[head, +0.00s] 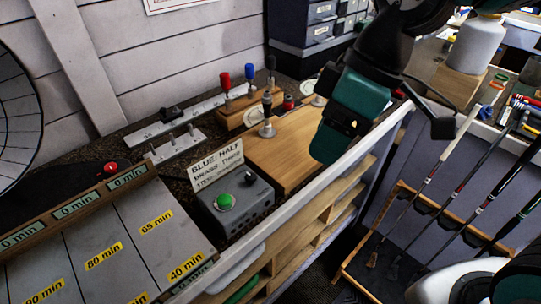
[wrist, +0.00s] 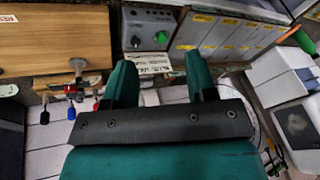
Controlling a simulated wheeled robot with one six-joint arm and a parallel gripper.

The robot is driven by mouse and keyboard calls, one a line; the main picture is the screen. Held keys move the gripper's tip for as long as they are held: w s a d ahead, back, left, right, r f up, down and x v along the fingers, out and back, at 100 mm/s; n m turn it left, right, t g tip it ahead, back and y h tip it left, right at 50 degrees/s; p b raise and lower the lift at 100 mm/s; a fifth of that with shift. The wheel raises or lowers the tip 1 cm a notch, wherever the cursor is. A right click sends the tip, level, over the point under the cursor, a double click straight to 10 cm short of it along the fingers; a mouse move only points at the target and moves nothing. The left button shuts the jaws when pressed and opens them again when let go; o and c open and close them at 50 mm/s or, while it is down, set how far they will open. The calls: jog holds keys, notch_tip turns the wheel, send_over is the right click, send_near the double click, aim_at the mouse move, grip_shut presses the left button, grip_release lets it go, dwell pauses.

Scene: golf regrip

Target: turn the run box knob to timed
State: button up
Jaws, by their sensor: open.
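The run box (head: 236,212) is a grey box on the dark bench at the middle of the head view. Its top has a round green button (head: 225,202) and a small black knob (head: 251,179) to the right. The knob's setting and marks are too small to read. In the wrist view the box (wrist: 150,20) is at the top centre, with the black knob (wrist: 136,41) left of the green button (wrist: 161,38). My teal gripper (head: 333,148) is open and empty, up and to the right of the box, apart from it. Its two fingers (wrist: 160,78) show in the wrist view.
A lettered card (head: 217,163) stands at the box's back edge. A wooden board (head: 285,145) lies right of the box, with an upright metal tool on it. A tray with minute labels (head: 130,240) is at left. Golf clubs (head: 440,165) stand in a rack at right.

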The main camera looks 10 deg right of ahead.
aim_at(251, 176)
jog(key=w+a+n+p, duration=0.3)
jog(key=w+n, duration=0.5)
jog(key=w, duration=0.4)
jog(key=shift+n+g, duration=0.3)
jog(key=shift+g, duration=0.1)
jog(key=p+x, duration=0.3)
jog(key=x, duration=1.3)
jog(key=shift+a+p, duration=0.2)
jog(key=shift+p, duration=0.2)
jog(key=shift+x, duration=0.75)
jog(key=shift+c, duration=0.5)
jog(key=c, duration=0.8)
